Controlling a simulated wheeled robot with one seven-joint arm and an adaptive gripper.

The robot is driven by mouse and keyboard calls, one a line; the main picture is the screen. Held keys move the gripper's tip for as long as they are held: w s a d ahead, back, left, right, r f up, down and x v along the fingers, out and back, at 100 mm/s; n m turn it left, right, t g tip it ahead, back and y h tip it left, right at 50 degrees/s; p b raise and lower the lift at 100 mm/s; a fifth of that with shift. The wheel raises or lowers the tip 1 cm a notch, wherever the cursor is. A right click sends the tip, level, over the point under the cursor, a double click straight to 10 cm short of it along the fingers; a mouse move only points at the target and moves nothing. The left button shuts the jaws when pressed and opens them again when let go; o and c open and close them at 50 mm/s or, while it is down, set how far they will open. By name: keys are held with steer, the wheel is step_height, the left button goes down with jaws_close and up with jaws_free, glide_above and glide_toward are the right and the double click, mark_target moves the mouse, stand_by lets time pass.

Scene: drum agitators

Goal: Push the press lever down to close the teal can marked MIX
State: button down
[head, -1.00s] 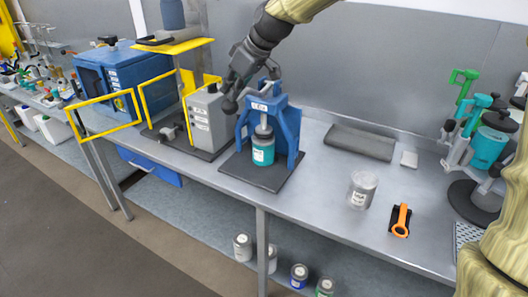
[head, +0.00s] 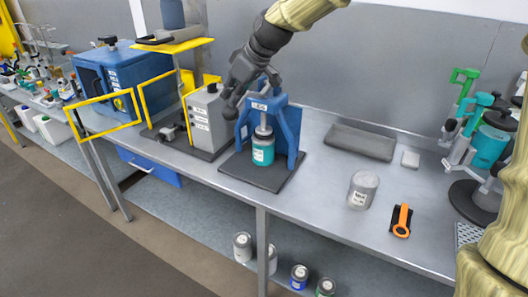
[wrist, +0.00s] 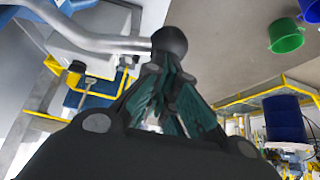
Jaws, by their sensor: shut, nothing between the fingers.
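The teal can (head: 263,152) stands upright on the dark base of the blue press (head: 290,135), under its grey ram (head: 263,131). I cannot tell whether the ram touches the lid, and the can's marking is too small to read. The press lever shows in the wrist view as a silver bar ending in a dark ball knob (wrist: 170,41). My gripper (head: 231,108) is shut and empty at the press's upper left. In the wrist view its fingertips (wrist: 166,62) are at the knob; I cannot tell if they touch. In the head view my gripper largely hides the lever end.
A grey box machine (head: 209,122) with a yellow frame stands close left of the press.

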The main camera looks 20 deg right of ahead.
steer(key=shift+f, duration=0.2)
steer(key=shift+f+b, duration=0.4)
steer(key=shift+f, duration=0.7)
steer(key=shift+f+b, duration=0.4)
steer(key=shift+f, duration=0.35)
steer(key=shift+r, duration=0.1)
